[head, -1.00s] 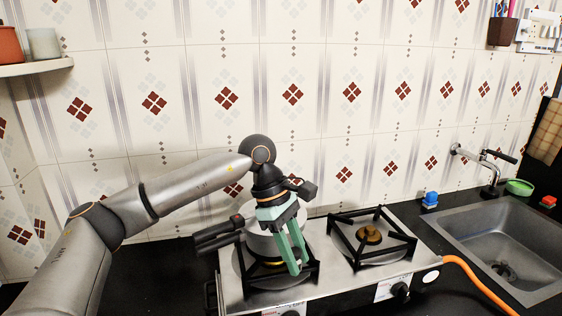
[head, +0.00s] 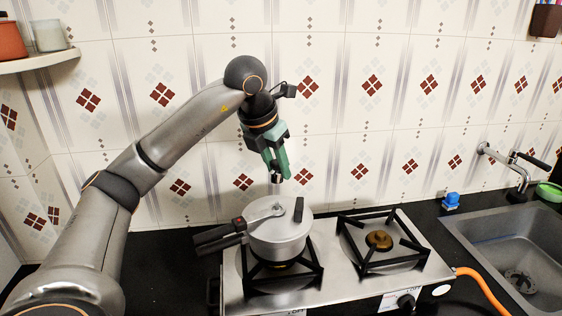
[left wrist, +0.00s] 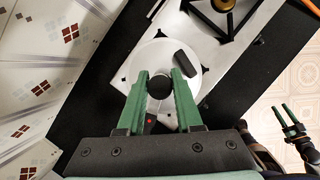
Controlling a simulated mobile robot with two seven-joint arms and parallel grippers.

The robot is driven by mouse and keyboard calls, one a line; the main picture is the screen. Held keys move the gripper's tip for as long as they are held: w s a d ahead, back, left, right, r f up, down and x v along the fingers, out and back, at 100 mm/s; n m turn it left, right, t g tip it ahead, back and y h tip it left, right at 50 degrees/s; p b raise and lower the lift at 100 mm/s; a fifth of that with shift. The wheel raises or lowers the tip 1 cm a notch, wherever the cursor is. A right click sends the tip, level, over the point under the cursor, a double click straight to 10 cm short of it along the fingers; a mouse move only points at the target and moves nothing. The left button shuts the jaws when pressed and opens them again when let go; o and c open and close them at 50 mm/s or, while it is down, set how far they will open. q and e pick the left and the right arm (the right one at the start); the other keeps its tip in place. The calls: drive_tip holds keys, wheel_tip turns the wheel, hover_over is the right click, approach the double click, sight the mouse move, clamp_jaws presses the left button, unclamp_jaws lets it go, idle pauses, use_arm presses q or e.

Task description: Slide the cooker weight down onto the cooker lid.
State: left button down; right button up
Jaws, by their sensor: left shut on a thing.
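The pressure cooker (head: 282,243) stands on the left burner with its pale metal lid (head: 262,212) on. The lid also shows in the left wrist view (left wrist: 182,60). My left gripper (head: 276,176) is above the lid, pointing down, shut on the cooker weight (head: 275,187). The weight is a small silver piece in the head view; its dark round top (left wrist: 159,87) sits between the fingertips in the left wrist view. A gap to the lid seems to remain, though its exact size is unclear. My right gripper (left wrist: 284,108) is open and empty, away from the stove.
The cooker's black handle (head: 220,238) points left. An empty right burner (head: 379,240) is beside it on the steel stove (head: 335,272). The tiled wall is close behind my left arm. A sink (head: 515,250) and a blue item (head: 451,200) are at the right.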

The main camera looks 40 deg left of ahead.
idle(0.4)
use_arm(q)
drive_tip(key=shift+f+b, duration=2.3)
drive_tip(key=shift+f, duration=1.2)
drive_tip(key=shift+f, duration=0.35)
drive_tip(key=c, duration=0.5)
unclamp_jaws()
